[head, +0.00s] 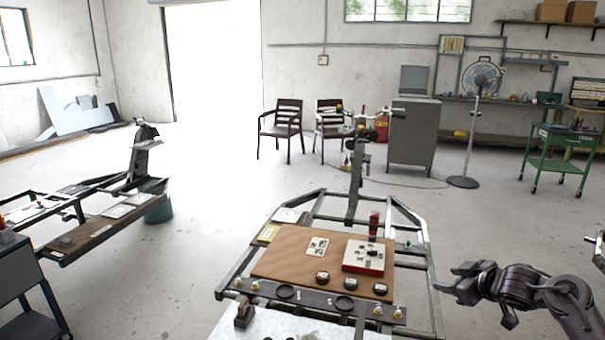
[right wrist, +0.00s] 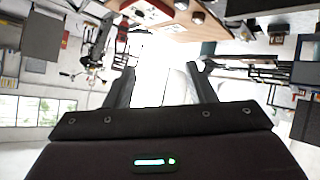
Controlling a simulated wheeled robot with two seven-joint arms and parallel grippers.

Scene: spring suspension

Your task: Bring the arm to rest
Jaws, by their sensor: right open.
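My right gripper (head: 466,283) is at the right of the head view, in the air beside the right side of the metal frame bench. Its jaws are apart, with nothing between them. In the right wrist view the two fingers (right wrist: 162,88) stand apart and empty, with the room behind them. My left gripper does not show in either view.
A second frame (head: 60,256) stands left. A fan (head: 470,130), cabinet (head: 412,140) and green cart (head: 562,140) stand behind. Open floor lies between.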

